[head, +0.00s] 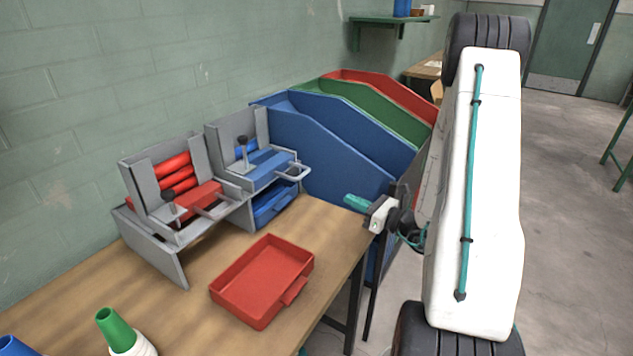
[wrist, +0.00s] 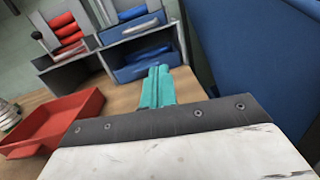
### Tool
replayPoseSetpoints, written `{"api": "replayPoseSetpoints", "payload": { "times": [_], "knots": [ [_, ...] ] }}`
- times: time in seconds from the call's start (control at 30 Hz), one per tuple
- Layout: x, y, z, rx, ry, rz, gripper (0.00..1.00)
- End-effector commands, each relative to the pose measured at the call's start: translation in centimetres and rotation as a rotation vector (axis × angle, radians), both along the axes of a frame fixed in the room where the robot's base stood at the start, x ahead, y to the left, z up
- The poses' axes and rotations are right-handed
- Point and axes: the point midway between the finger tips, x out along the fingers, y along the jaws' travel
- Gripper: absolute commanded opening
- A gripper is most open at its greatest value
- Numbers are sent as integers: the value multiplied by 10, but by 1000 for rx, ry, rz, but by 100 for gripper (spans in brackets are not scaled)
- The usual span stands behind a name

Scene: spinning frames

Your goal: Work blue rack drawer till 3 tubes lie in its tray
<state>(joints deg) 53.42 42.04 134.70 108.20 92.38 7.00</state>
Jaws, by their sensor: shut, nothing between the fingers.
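The blue rack (head: 229,128) stands at the back of the table. Its blue drawer (head: 265,168) has a pale loop handle (head: 292,171) sticking out toward the right. A blue tube (head: 246,148) shows in the upper part, beside a black-knobbed lever (head: 243,141). The blue tray (head: 275,203) sits in the bay below; it also shows in the wrist view (wrist: 146,68). How many tubes lie in it I cannot tell. My gripper (head: 356,203), with teal fingers, is shut and empty, right of the rack and apart from it; in the wrist view its fingers (wrist: 157,86) point toward the blue tray.
The red rack (head: 145,237) with several red tubes (head: 176,174) stands to the left. An empty red tray (head: 262,280) lies on the table (head: 335,232) in front. Large blue, green and red bins (head: 325,158) stand behind on the right. Yarn cones (head: 122,330) are at the front left.

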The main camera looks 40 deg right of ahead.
Motion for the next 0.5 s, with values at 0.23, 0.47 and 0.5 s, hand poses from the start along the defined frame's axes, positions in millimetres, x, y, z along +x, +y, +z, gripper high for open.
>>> {"api": "replayPoseSetpoints", "payload": {
  "times": [0.23,0.47,0.5],
  "knots": [
    [-21,15,14,-15,-157,61,0],
    [14,30,21,-17,-154,63,0],
    [22,33,23,-17,-154,63,0]
  ]
}}
